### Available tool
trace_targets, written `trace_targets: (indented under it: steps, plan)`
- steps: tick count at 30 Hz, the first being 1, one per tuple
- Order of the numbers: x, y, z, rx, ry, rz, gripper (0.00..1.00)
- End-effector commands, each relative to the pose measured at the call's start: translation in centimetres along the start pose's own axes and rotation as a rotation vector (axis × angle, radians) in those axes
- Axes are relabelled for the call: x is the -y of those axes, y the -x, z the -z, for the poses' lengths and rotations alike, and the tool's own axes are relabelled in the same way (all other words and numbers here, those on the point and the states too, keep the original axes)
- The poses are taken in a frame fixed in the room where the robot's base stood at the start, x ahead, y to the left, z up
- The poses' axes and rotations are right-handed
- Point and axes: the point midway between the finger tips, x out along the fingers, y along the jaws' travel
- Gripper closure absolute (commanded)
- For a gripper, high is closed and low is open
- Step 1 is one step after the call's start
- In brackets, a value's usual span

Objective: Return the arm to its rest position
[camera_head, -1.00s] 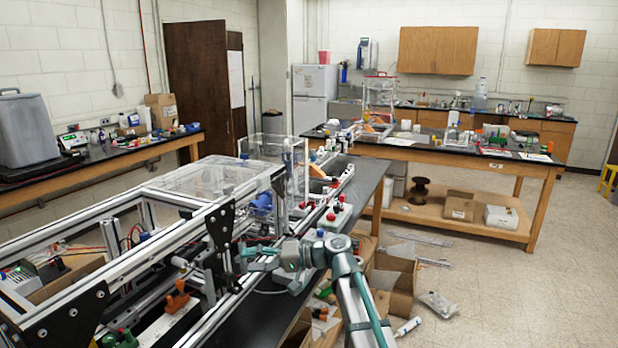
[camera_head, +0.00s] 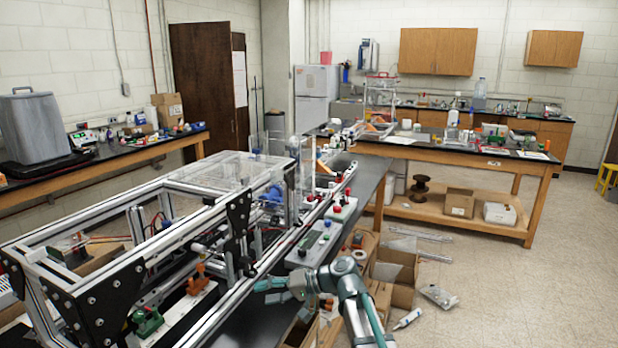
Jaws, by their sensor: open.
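My gripper (camera_head: 264,292) is at the lower middle, with its teal fingers apart and pointing left. Nothing shows between the fingers. It is over the black bench top (camera_head: 236,325), just right of the aluminium extrusion frame (camera_head: 222,268), with a visible gap to the frame's near rail. My grey and teal arm comes up from the bottom edge, right of the bench. The exact height of the gripper above the bench is hard to tell.
A grey control box (camera_head: 314,244) with buttons sits on the bench beyond my gripper. Clear panels (camera_head: 232,171) top the frame's far part. Cardboard boxes (camera_head: 396,272) and a white bottle (camera_head: 407,319) lie right of my arm. Open floor (camera_head: 500,290) spreads farther right.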

Motion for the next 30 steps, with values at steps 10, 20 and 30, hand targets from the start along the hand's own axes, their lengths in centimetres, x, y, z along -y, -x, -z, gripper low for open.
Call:
trace_targets:
  steps: [10, 20, 30]
  plan:
    - [-16.3, 2.3, -8.4, 0.043, -0.096, -0.419, 0.45]
    - [-30.3, 9.3, -19.2, 0.143, -0.153, -0.887, 0.45]
    - [-36.4, 15.9, -26.7, 0.243, -0.151, -1.191, 0.45]
